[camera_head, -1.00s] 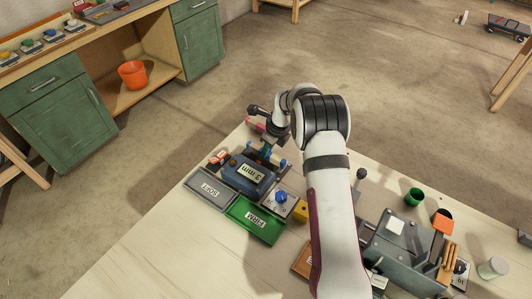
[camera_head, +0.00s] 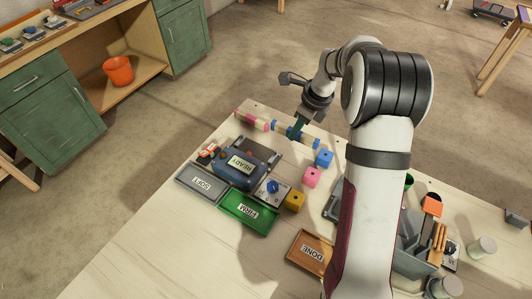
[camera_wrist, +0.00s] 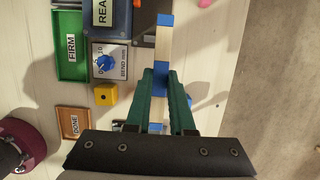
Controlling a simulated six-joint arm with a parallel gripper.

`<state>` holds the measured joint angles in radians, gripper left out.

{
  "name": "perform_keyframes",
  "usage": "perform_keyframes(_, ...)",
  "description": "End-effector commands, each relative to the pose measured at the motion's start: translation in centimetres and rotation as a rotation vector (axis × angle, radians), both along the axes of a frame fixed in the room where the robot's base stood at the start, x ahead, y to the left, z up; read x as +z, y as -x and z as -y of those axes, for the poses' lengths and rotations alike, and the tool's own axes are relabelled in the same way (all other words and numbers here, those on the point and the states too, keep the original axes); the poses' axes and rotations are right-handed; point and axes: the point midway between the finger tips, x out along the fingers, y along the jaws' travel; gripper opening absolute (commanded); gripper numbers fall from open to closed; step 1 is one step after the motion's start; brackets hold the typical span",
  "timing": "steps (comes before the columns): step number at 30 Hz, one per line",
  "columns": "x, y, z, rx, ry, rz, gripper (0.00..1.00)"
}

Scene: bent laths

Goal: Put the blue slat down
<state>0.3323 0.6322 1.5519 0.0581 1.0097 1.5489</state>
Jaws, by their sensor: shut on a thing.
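My gripper (camera_head: 299,127) has green fingers, shut on the blue slat (camera_head: 280,128), at the table's far edge. The slat is pale wood with blue bands. In the wrist view my gripper (camera_wrist: 162,76) grips it near a blue band, and the slat (camera_wrist: 163,44) extends up the picture to a blue end. Whether the slat touches the table is unclear. A blue block (camera_head: 324,157) sits just right of and nearer than the slat. A pink slat (camera_head: 251,119) lies left of it.
The blue bending machine (camera_head: 236,174) reads READY. A grey SOFT tray (camera_head: 190,194), green FIRM tray (camera_head: 235,216) and brown DONE tray (camera_head: 295,258) lie nearer. Pink (camera_head: 312,177) and yellow (camera_head: 295,200) blocks stand right of the machine. Bare table lies at front left.

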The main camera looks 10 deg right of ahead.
Motion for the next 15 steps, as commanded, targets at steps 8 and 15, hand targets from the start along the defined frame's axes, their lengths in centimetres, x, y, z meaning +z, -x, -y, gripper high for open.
perform_keyframes(8,0.1,10.6,-3.2,0.003,-0.005,0.006,0.00)
perform_keyframes(15,-1.1,16.4,-5.6,-0.001,0.003,-0.001,0.00)
